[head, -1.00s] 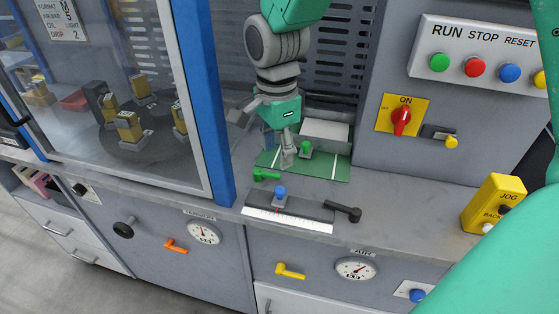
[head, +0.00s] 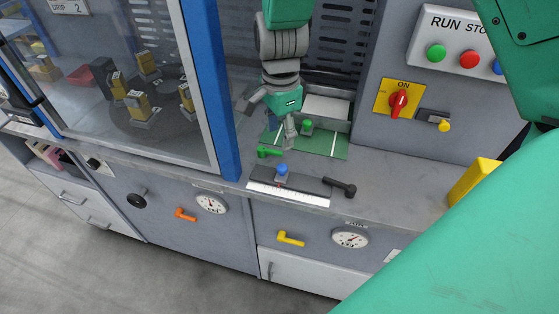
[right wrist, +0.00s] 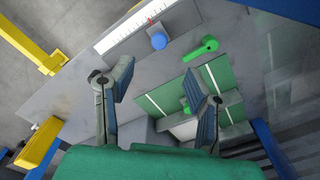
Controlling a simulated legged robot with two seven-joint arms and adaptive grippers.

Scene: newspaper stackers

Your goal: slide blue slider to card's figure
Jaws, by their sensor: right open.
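The blue slider knob (head: 281,170) stands on a dark track plate behind a white scale strip (head: 288,194). In the right wrist view the blue knob (right wrist: 158,40) is close to a small red mark on the scale. My right gripper (head: 271,122) is open and empty, pointing down above the green mat behind the slider, apart from the knob. In the right wrist view its two fingers (right wrist: 163,88) are spread wide with nothing between them. My left gripper is not in view.
A green lever (head: 268,152) lies close behind the slider, and a black lever (head: 342,187) is at its right end. A green knob (head: 307,126) stands on the green mat (head: 333,145). A blue post (head: 220,120) rises to the left.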

